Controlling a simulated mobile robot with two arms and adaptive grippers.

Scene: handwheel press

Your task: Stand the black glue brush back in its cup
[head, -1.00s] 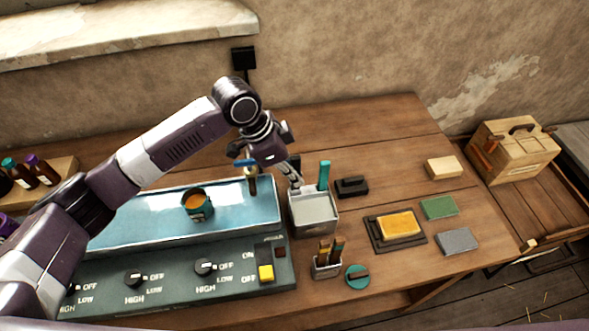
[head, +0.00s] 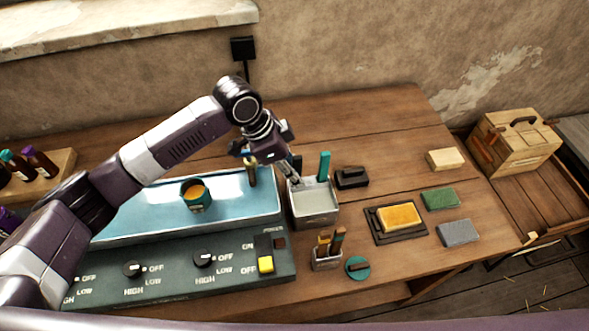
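My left gripper (head: 284,164) hangs over the back left corner of a grey square tub (head: 318,220). Its fingers point down, and I cannot tell whether they are apart or hold anything. A dark upright handle (head: 297,166) shows right beside the fingers at the tub's back; it may be the black glue brush, but it is partly hidden. A small grey cup (head: 327,263) in front holds several brushes with orange and brown handles. My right gripper is not in view.
A blue water tray (head: 150,222) with an orange-filled pot (head: 196,196) lies left, behind a control panel (head: 180,272). A black block (head: 351,177), a yellow pad on a dark tray (head: 380,235) and coloured blocks lie right.

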